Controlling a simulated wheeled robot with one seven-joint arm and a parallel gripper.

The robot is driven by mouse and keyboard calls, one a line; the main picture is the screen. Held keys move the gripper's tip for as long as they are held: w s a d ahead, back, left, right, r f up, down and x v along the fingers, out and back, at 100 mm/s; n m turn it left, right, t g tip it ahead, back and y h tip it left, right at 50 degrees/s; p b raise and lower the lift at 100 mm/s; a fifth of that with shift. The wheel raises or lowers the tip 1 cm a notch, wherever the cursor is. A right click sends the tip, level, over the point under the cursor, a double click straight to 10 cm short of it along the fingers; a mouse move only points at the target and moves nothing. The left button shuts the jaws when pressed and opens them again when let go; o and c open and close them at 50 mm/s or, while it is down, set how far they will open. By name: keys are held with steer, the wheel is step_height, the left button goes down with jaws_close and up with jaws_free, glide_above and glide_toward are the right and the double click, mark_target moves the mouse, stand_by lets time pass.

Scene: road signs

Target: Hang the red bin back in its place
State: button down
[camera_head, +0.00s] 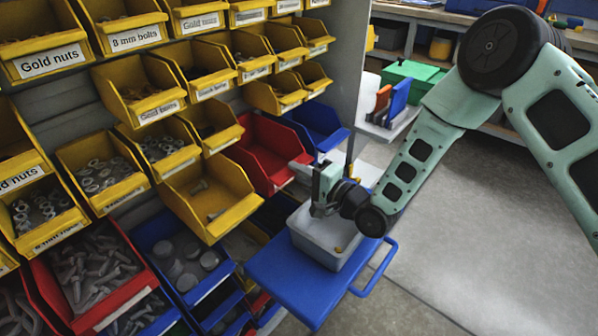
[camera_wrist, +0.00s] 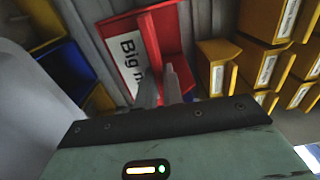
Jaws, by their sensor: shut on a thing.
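The red bin (camera_head: 264,150) is at the bin rack, between a yellow bin on its left and a blue bin on its right. My gripper (camera_head: 312,172) is at its front right corner, shut on its front edge. In the wrist view the red bin (camera_wrist: 168,30) is ahead of my fingers, with a white label starting "Big n". My gripper's two fingers (camera_wrist: 158,62) reach up to that label edge. The bin's back is toward the grey rack panel; I cannot tell whether it is hooked on.
Yellow bins (camera_head: 207,196) of hardware crowd the rack on the left. A grey tub (camera_head: 325,240) stands on a blue cart (camera_head: 300,285) below my gripper. A blue bin (camera_head: 319,122) is close on the right. Open floor (camera_head: 480,220) lies to the right.

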steer(key=c, duration=1.5)
jaws_free()
steer(key=shift+o, duration=0.2)
steer(key=b+v, duration=0.1)
steer(key=v, duration=1.6)
steer(key=shift+s+d, duration=0.1)
steer(key=shift+s, duration=0.05)
step_height(320, 180, up, 6)
steer(key=s+a+n+g+h+p, duration=0.25)
steer(key=n+g+h+p, duration=0.35)
steer(key=n, duration=0.4)
steer(key=s+d+r+n+g+h+p, duration=0.2)
steer(key=s+r+h, duration=0.1)
steer(key=s+r, duration=0.4)
steer(key=s+d+r+n+g+h+p, duration=0.2)
steer(key=s+r, duration=0.6)
steer(key=s, duration=0.4)
steer(key=d+n+g+h, duration=0.1)
steer(key=h, duration=0.1)
steer(key=shift+s+h, duration=0.2)
steer(key=shift+h, duration=0.1)
